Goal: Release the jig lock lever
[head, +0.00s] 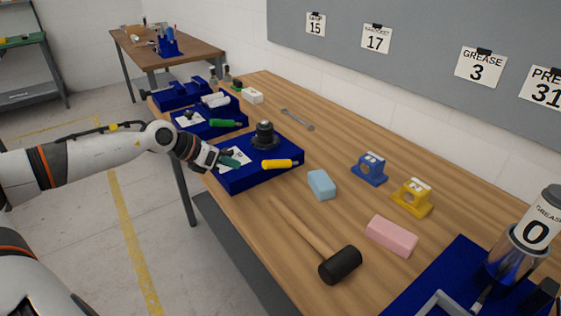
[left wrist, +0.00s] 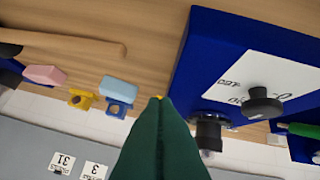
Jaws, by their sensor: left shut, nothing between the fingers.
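The blue jig base (head: 240,182) sits on the workbench, with a dark upright cylinder (head: 264,135) and a yellow-handled lever (head: 280,164) pointing right along its top. My left gripper (head: 232,161) is over the base's left part, with the lever to its right; it is shut and empty. In the left wrist view its dark green fingers (left wrist: 158,125) form one wedge, with a bit of yellow just past the tip. That view also shows the blue base (left wrist: 190,62), a white label and a black knob (left wrist: 262,103). Contact with the lever cannot be told. My right gripper is not in view.
A light blue block (head: 321,184), pink block (head: 391,236), blue bracket (head: 370,168), yellow bracket (head: 411,197) and mallet (head: 340,264) lie to the right. A blue tray (head: 222,129) with a green-handled tool stands behind the jig. A wrench (head: 296,119) lies near the wall.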

